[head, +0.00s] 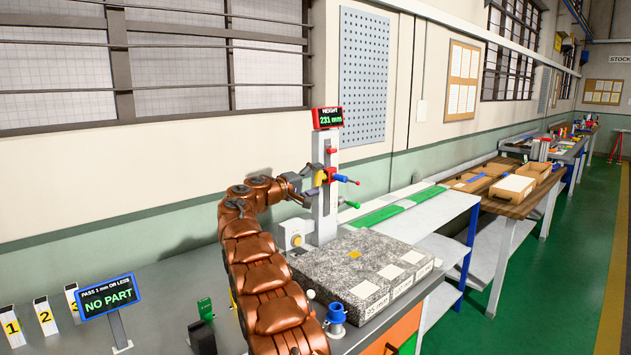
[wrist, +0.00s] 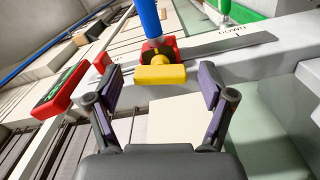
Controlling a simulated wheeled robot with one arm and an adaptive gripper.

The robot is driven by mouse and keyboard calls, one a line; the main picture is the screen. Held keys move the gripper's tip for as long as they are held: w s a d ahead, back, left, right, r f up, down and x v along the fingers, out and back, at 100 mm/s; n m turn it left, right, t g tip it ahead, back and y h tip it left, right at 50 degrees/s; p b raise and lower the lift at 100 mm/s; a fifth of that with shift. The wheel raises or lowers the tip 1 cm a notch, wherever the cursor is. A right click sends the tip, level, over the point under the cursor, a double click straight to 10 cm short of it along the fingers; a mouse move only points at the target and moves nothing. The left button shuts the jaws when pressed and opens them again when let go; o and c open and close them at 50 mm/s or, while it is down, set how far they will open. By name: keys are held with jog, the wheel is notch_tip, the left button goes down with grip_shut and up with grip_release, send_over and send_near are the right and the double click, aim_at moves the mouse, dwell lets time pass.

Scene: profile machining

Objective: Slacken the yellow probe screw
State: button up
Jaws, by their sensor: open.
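The yellow probe screw (wrist: 160,74) sits below a red block (wrist: 160,48) on the height gauge and lies between the fingers in the wrist view. My gripper (wrist: 158,92) is open, with one purple-padded finger on each side of the screw. A blue handle (wrist: 148,18) rises behind the screw. The red display (head: 327,118) on top of the column reads 231 mm.
A granite block (head: 345,262) with pale squares lies under the gauge. A sign reading NO PART (head: 108,297) and numbered stands (head: 45,316) are at the lower left. A white bench (head: 425,225) is to the right.

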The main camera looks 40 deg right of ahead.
jog(key=shift+a, duration=0.15)
jog(key=a, duration=1.1)
jog(key=shift+a, duration=0.35)
